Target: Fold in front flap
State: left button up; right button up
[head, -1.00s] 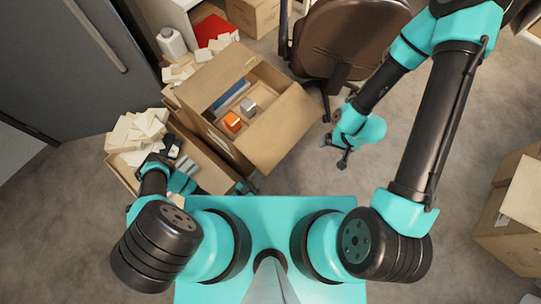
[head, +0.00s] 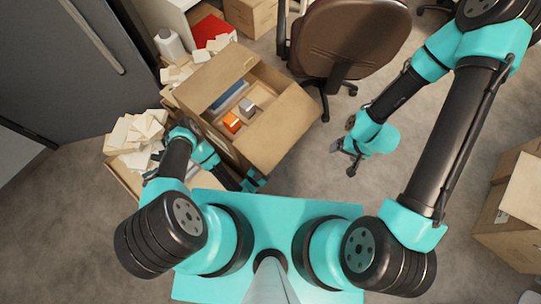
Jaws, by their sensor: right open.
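The open brown carton (head: 190,85) stands left of centre in the head view. Its inside shows an orange block (head: 231,122), a grey block (head: 247,105) and a blue item (head: 230,96). A wide flap (head: 281,136) on its lower right side sticks outward, not folded in. My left gripper (head: 254,181) is low beside the carton's bottom corner, near that flap's lower end; whether it touches is unclear. Its jaws are too small to read. My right gripper (head: 346,160) is open and empty above the floor, right of the flap and apart from it.
A box heaped with pale paper pieces (head: 137,132) stands at left, partly behind my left arm. A brown chair (head: 355,35) is behind the carton. Another carton (head: 515,215) is at far right. A grey cabinet (head: 60,65) fills the upper left. The floor at centre right is clear.

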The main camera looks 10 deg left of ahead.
pick_arm(q)
grip_shut()
dwell(0.3)
dwell(0.3)
